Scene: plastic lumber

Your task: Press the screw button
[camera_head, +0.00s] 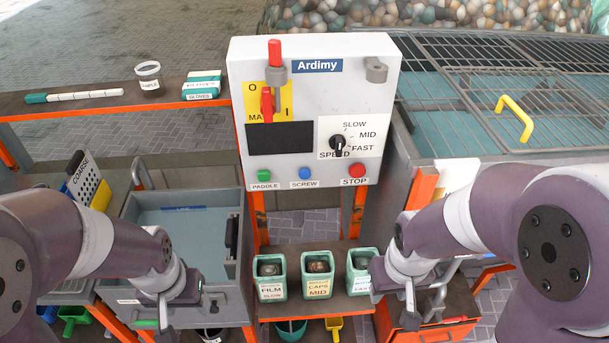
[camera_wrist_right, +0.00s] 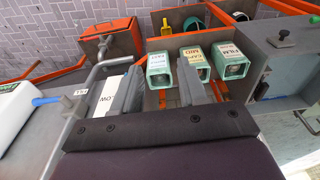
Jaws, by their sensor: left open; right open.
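The screw button (camera_head: 305,173) is a small blue round button on the white Ardimy control panel (camera_head: 215,120), above the label SCREW. It sits between the green PADDLE button (camera_head: 264,175) and the red STOP button (camera_head: 357,171). My left gripper (camera_head: 180,300) is low over the grey bin at the left, below and left of the panel, apart from the buttons. My right gripper (camera_head: 412,308) is below and right of the panel. In the right wrist view my right gripper (camera_wrist_right: 163,88) has its two fingers apart with nothing between them. The panel face is not visible there.
Several green labelled cups, including FILM (camera_head: 271,291) and CAPS MID (camera_head: 319,289), stand on the low shelf under the panel. A SPEED knob (camera_head: 338,143) and red levers (camera_head: 267,101) are on the panel. A grated tank (camera_head: 500,100) stands at the right.

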